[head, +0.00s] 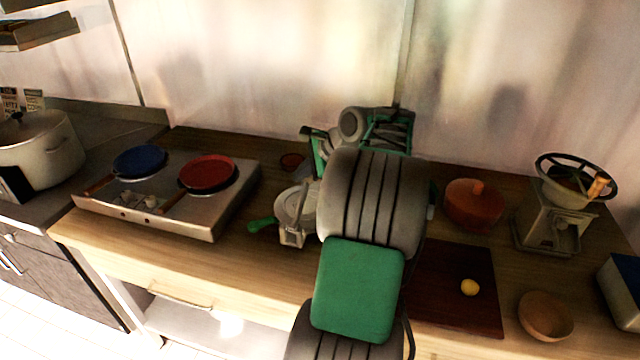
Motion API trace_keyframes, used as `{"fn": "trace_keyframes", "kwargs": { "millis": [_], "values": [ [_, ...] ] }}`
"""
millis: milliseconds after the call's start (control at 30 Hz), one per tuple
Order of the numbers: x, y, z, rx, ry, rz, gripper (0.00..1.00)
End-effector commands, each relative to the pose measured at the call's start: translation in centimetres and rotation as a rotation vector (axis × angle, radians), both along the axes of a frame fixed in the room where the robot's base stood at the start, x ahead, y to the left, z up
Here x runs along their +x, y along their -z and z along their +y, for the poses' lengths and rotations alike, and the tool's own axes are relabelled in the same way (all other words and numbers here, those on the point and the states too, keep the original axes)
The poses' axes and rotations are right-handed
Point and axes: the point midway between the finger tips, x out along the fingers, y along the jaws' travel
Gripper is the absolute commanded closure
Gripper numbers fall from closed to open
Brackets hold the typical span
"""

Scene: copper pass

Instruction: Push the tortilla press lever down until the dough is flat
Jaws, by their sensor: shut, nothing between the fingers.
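The tortilla press (297,206) stands on the wooden counter, left of my arm. It has pale grey round plates and a bracket at the front. Its green lever grip (262,225) sticks out low to the left, near counter height. The plates look closed or nearly so; no dough shows between them. My arm's grey and green links cover the middle of the head view and hide part of the press's right side. My gripper's fingers cannot be made out behind these links, so their contact with the lever cannot be seen.
A griddle unit (225,222) with a blue pan (139,161) and a red pan (207,172) stands left. Right are a lidded orange pot (473,204), a dark board (440,312) with a yellow ball (470,287), a wooden bowl (546,316) and a hand mill (553,229).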

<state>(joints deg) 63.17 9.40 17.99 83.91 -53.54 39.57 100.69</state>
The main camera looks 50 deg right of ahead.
Motion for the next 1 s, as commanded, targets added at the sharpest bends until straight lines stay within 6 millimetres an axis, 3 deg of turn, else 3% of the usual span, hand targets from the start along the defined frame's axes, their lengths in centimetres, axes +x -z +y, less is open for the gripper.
{"fn": "trace_keyframes", "kwargs": {
  "millis": [33,100,200,367,733,1000],
  "values": [
    [-2.0,0.8,-3.9,0.091,0.122,-0.02,1.0],
    [-4.2,1.3,-7.0,0.195,0.243,-0.047,1.0],
    [-5.8,1.7,-9.0,0.276,0.33,-0.067,1.0],
    [-5.1,2.6,-9.1,0.295,0.345,-0.071,1.0],
    [0.0,7.3,-8.6,0.292,0.344,-0.069,1.0],
    [1.1,8.4,-8.6,0.29,0.346,-0.071,1.0]
  ]
}}
